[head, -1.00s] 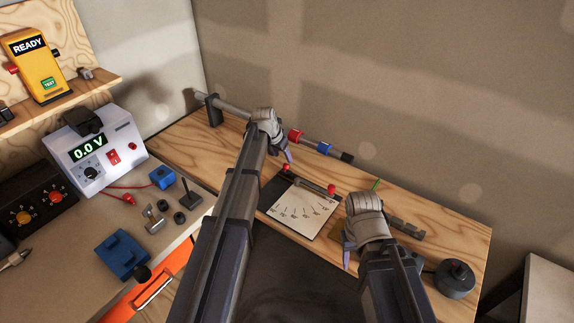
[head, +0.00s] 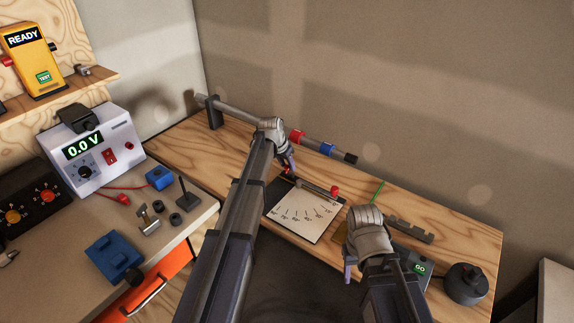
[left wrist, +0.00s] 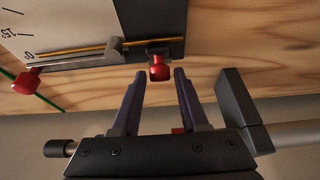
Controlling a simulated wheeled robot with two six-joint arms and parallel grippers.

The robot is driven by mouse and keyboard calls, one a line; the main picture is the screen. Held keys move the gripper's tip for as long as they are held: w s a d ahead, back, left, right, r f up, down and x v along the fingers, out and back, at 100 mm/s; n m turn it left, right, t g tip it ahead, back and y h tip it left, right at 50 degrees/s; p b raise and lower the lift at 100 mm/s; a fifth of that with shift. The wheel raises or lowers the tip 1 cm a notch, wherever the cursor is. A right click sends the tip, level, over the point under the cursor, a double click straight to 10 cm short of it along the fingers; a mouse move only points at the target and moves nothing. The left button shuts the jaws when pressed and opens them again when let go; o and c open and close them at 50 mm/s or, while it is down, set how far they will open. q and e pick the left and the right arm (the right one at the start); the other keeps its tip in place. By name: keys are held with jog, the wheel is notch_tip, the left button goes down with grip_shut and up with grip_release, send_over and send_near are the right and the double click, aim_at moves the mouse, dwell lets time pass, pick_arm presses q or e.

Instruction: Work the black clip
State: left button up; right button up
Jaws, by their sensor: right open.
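I cannot tell for sure which part is the black clip. A dark board with a white angle scale (head: 306,213) lies on the wooden bench, with a metal bar and a red knob at each end. My left gripper (head: 290,169) is open at the board's far left corner. In the left wrist view its fingers (left wrist: 160,74) stand on either side of the near red knob (left wrist: 159,72), with gaps, not gripping it. The other red knob (left wrist: 27,80) is at the left there. My right gripper (head: 347,274) is open and empty near the board's right side; its fingers are partly hidden.
A grey rod (head: 235,112) with red and blue blocks lies behind the left gripper. A green stick (head: 377,190), a stepped grey bar (head: 408,229) and a round black weight (head: 466,283) are at the right. A white 0.0 V meter (head: 96,155) stands left.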

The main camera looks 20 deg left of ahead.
aim_at(285, 172)
pick_arm(q)
grip_shut()
jog(key=shift+s, duration=0.1)
jog(key=shift+s+f+t+b, duration=0.25)
jog(key=shift+s+t+b, duration=0.05)
jog(key=shift+b, duration=0.35)
jog(key=t+b, duration=0.1)
jog(key=b, duration=0.1)
jog(key=s+f+t+h+b, duration=0.1)
jog(key=t+b, duration=0.1)
jog(key=s+a+t+b, duration=0.1)
jog(key=b, duration=0.2)
jog(key=shift+s+f+h, duration=0.1)
jog(key=shift+f+h, duration=0.2)
jog(key=shift+h, duration=0.1)
jog(key=shift+s+t+h+b, duration=0.15)
jog(key=shift+t+h+b, duration=0.15)
jog(key=shift+t+b, duration=0.9)
jog(key=shift+o, duration=1.8)
grip_release()
jog(key=shift+r, duration=0.1)
